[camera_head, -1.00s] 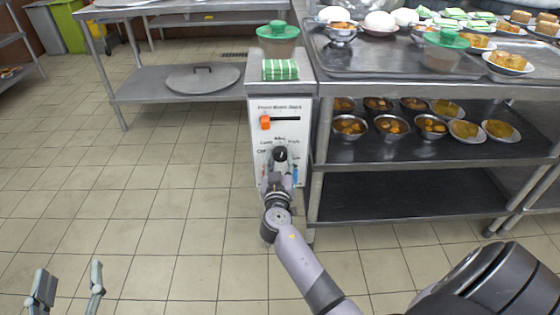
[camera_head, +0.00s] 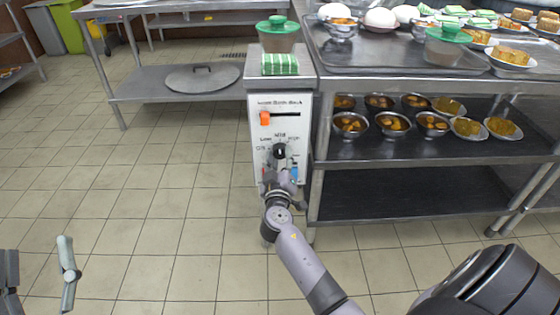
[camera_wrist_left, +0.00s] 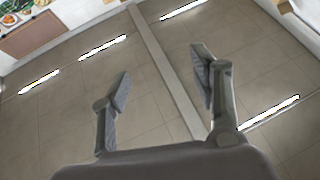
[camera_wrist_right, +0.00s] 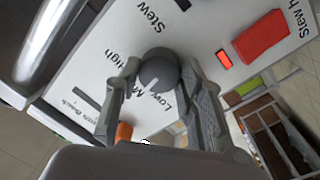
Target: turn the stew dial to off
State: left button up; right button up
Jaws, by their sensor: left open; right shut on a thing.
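The stew dial (camera_head: 280,151) is a dark round knob on a white front panel (camera_head: 258,104), with Off, Low, Med and High printed around it. In the right wrist view the dial (camera_wrist_right: 158,72) is a grey knob with a short white mark; I cannot tell for sure which label the mark points to. My right gripper (camera_head: 281,168) reaches the panel from below. In the right wrist view its fingers are on both sides of the dial, shut on it. My left gripper (camera_head: 40,274) is open and empty above the floor; its spread fingers fill the left wrist view (camera_wrist_left: 162,92).
An orange slider (camera_head: 265,118) sits above the dial. A steel table (camera_head: 400,66) with food bowls is close on the right. The tiled floor (camera_head: 170,200) on the left is clear.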

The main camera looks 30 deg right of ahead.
jog(key=shift+f+n, duration=0.1)
jog(key=shift+n, duration=1)
jog(key=shift+n+b, duration=0.3)
jog(key=shift+n, duration=0.6)
jog(key=shift+n+t, duration=0.3)
jog(key=shift+n, duration=1.7)
jog(key=shift+n+y+p, duration=0.3)
jog(key=shift+n, duration=0.7)
jog(key=n+p, duration=0.1)
jog(key=n, duration=0.2)
jog(key=shift+n+t, duration=0.4)
jog(key=n+p, duration=0.1)
jog(key=n, duration=0.2)
jog(key=shift+y, duration=0.4)
pick_arm(q)
notch_tip(320, 180, down, 10)
jog(key=w+g+y, duration=0.2)
jog(key=g, duration=0.4)
jog(key=shift+w+a+r+p, duration=0.15)
jog(key=shift+a+p, duration=0.2)
jog(key=shift+a, duration=0.05)
pick_arm(e)
jog(key=shift+s+n, duration=0.1)
jog(key=shift+n, duration=0.5)
